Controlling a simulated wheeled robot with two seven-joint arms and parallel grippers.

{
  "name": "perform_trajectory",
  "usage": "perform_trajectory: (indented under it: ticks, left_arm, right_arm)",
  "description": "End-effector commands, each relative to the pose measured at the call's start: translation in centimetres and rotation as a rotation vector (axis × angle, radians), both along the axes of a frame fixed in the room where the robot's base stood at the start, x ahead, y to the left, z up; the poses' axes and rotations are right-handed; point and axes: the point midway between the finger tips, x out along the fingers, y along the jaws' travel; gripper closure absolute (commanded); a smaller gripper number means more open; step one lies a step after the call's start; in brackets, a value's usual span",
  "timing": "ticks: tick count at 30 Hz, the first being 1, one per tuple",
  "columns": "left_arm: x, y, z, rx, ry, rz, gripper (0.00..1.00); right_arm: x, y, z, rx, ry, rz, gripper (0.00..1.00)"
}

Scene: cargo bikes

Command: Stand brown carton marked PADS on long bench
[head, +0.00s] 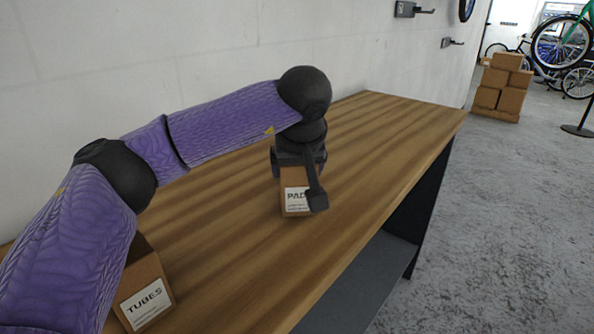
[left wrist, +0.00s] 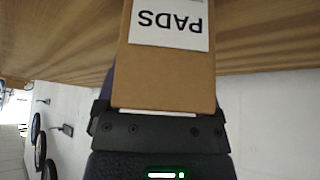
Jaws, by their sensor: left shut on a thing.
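The brown carton marked PADS (head: 296,204) is at the long wooden bench (head: 395,130), upright, with its white label facing me in the head view. My left gripper (head: 305,180) comes down on it from above and is shut on it; one dark finger crosses the label's right part. In the left wrist view the carton (left wrist: 170,75) fills the middle, its label upside down, close against the gripper (left wrist: 165,115). The carton's base looks at or very near the bench top; I cannot tell if it touches. My right gripper is not in view.
A second brown carton marked TUBES (head: 146,292) stands on the bench's near left part, partly behind my left arm. A white wall (head: 130,60) runs behind the bench. The bench top is clear to the right. Stacked boxes (head: 501,87) and bikes (head: 562,45) stand far off.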

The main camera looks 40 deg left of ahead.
Motion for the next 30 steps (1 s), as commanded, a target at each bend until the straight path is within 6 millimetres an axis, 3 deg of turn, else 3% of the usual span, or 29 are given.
perform_trajectory:
  ticks: [3, 4, 6, 14, 24, 30]
  left_arm:
    - [0.0, 0.0, -0.3, 0.0, 0.0, -0.001, 0.89]
    - [0.0, 0.0, -0.3, 0.001, 0.001, 0.0, 0.11]
    - [0.0, 0.0, -0.3, 0.001, 0.001, 0.0, 0.0]
    - [0.0, -0.1, 0.3, 0.0, -0.002, -0.002, 0.0]
    - [-3.4, -3.0, 8.5, 0.0, -0.007, -0.005, 0.0]
    - [-4.4, -3.9, 10.5, -0.001, -0.002, -0.003, 0.0]
  right_arm:
    - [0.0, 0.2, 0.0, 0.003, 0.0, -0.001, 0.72]
    - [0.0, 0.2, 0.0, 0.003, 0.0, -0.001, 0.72]
    - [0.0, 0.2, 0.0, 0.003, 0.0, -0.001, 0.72]
    - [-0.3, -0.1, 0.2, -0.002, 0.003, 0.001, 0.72]
    - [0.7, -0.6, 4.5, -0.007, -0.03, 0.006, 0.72]
    - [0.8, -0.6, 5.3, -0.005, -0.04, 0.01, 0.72]
